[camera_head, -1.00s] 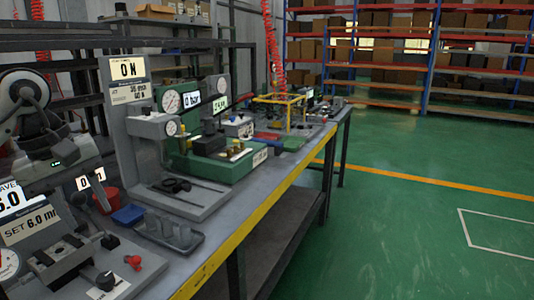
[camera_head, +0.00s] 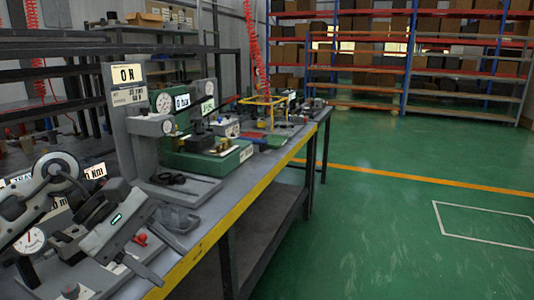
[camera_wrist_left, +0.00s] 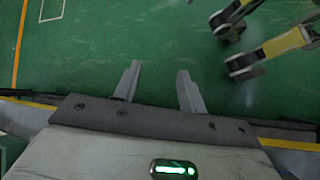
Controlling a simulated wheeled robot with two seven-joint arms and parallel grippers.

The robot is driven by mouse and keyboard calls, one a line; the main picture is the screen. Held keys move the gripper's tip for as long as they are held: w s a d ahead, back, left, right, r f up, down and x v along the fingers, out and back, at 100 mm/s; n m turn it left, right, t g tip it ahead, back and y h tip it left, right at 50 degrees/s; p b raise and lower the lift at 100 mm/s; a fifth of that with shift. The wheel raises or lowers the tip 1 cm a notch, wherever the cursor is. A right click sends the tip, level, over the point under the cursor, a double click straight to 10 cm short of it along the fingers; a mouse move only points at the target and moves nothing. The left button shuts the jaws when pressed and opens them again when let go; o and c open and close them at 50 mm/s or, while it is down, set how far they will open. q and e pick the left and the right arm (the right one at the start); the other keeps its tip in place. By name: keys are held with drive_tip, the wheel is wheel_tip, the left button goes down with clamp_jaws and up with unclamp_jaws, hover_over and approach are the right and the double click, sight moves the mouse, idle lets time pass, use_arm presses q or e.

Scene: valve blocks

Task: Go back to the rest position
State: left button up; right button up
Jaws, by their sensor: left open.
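My left gripper (camera_head: 172,266) is in the lower left of the head view, in front of the near end of the workbench (camera_head: 215,231). Its two grey fingers stand apart and hold nothing. In the left wrist view, the gripper (camera_wrist_left: 159,69) also shows its fingers spread, with bare green floor between and beyond them. My left arm and hand hide part of the near bench equipment. My right gripper is in neither view.
The bench carries a grey press stand (camera_head: 130,110), a green valve block (camera_head: 205,158), a grey tray (camera_head: 176,219) and a yellow frame (camera_head: 265,101). Shelving (camera_head: 400,55) stands at the back. The green floor (camera_head: 380,230) to the right is clear.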

use_arm(q)
drive_tip(key=s+d+r+n+t+h+p, duration=0.1)
drive_tip(key=s+d+n+t+h, duration=0.1)
drive_tip(key=d+n+h, duration=0.5)
drive_tip(key=s+d+r+n+t+h+p, duration=0.1)
drive_tip(key=s+d+r+n+t+h, duration=0.1)
drive_tip(key=d+n+h, duration=0.45)
drive_tip(key=a+f+n+t+y, duration=0.3)
drive_tip(key=f+n+t+y, duration=0.15)
drive_tip(key=n, duration=0.75)
drive_tip(key=a+f+n+t+y+p, duration=0.1)
drive_tip(key=a+f+n+t+y, duration=0.4)
drive_tip(key=n, duration=0.7)
drive_tip(key=a+f+n+t+y, duration=0.1)
drive_tip(key=f+n+t+y, duration=0.4)
drive_tip(key=n, duration=0.6)
drive_tip(key=s+a+f+n+g+y, duration=0.1)
drive_tip(key=s+f+n+g+y, duration=0.3)
drive_tip(key=s+f+n+g, duration=0.3)
drive_tip(key=s+f+n, duration=0.3)
drive_tip(key=f, duration=0.1)
drive_tip(key=shift+a+f+n+g+p, duration=0.2)
drive_tip(key=shift+f+n+g+p, duration=0.15)
drive_tip(key=shift+f+p, duration=0.05)
drive_tip(key=shift+c, duration=0.5)
drive_tip(key=shift+a, duration=0.1)
